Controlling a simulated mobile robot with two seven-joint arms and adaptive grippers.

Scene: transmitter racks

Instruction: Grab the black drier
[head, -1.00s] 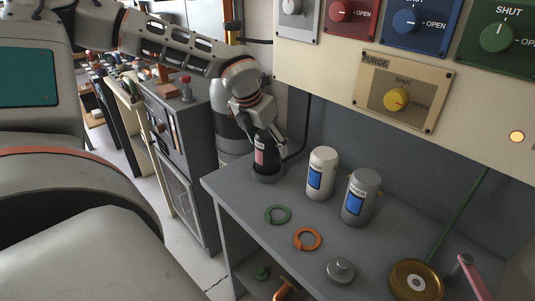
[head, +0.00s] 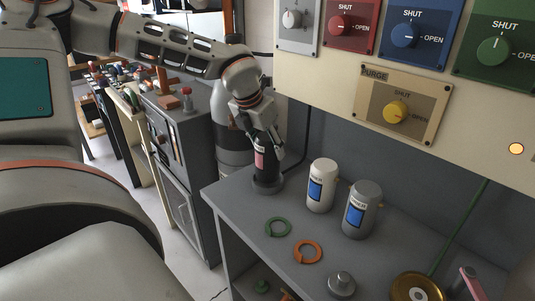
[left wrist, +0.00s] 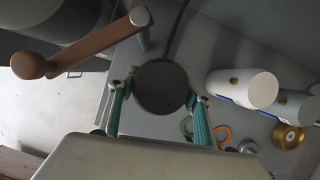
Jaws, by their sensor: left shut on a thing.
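The black drier (head: 266,164) is a dark cylinder with a pink label. It stands upright in a dark round base at the far left corner of the grey bench. My left gripper (head: 266,140) reaches down over it from the left and is shut on its upper part. In the left wrist view the drier's round dark top (left wrist: 162,87) sits between the two teal-padded fingers. My right gripper is not in view.
A white canister (head: 321,186) and a grey canister (head: 361,210) stand to the right on the bench (head: 240,205). A green ring (head: 278,227), an orange ring (head: 308,251) and a brass disc (head: 416,288) lie nearer. A valve panel (head: 400,105) overhangs the bench.

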